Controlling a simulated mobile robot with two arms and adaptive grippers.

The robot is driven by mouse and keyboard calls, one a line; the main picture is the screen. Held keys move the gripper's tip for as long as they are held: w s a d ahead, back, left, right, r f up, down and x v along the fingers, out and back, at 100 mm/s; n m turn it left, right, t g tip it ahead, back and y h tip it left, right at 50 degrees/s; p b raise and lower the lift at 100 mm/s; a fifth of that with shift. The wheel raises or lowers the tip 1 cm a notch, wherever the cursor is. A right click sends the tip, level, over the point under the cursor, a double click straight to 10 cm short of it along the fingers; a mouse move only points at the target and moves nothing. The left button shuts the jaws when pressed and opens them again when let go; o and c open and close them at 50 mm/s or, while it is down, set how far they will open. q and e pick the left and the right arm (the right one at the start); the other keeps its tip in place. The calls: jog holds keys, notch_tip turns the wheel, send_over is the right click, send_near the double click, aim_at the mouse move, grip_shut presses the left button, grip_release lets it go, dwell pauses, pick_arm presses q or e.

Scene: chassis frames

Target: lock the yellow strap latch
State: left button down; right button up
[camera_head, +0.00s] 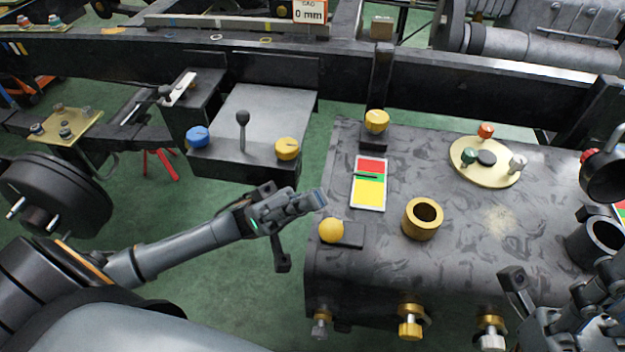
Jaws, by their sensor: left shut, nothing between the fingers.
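A yellow ball-shaped knob (331,230) with a short dark block beside it sits at the near left corner of the dark box top (460,265). A second yellow knob (376,121) stands on a dark mount at the box's far left edge. I cannot tell which yellow part is the strap latch. My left gripper (318,196) is shut and empty, pointing right, just left of the box edge and a little beyond the ball knob in the picture, apart from it. My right gripper (598,310) is partly cut off at the lower right; its fingers are unclear.
A red, green and yellow panel (369,190) and a brass ring (422,218) are on the box. A round plate (470,178) holds coloured knobs. Bolts (410,320) protrude in front. A lever box (245,150) stands left. Green floor (200,300) is open between.

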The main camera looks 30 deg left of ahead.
pick_arm(q)
jog(key=v, duration=1.2)
jog(key=shift+d, duration=0.1)
